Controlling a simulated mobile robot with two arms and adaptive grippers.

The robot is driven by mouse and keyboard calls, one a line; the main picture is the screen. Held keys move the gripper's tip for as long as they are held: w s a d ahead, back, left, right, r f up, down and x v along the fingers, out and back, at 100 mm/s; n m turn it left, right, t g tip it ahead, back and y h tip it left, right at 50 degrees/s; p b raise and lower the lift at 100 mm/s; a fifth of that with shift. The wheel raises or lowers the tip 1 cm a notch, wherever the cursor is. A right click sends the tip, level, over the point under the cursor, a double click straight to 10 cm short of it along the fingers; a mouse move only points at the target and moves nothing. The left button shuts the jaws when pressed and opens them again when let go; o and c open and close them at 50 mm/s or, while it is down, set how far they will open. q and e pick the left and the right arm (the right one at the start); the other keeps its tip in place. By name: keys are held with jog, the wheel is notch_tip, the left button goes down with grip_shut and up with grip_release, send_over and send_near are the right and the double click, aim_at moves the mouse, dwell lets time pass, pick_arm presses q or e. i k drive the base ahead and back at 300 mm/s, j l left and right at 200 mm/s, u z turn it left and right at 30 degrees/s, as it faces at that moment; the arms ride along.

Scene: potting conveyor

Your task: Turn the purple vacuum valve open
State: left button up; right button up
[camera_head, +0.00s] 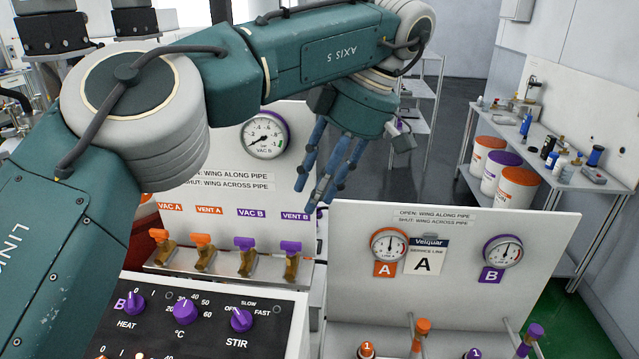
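The purple VAC B valve (245,244) sits on a brass body in the left panel's valve row, its wing looking roughly level. A similar purple VENT B valve (291,247) stands right of it. The purple-rimmed VAC B gauge (264,137) above has its needle at the low left. My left gripper (314,194) hangs above and right of the VENT B valve, blue fingers pointing down, spread and empty. It appears apart from both valves. My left arm crosses the upper left of the view. My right gripper is out of view.
Orange VAC A (159,235) and VENT A (201,240) valves stand left of VAC B. A knob panel (213,315) lies in front. A second panel (465,235) at right has gauges and orange and purple valves. A bench (575,170) with tubs is behind.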

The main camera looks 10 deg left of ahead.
aim_at(245, 245)
jog(key=k, duration=1.5)
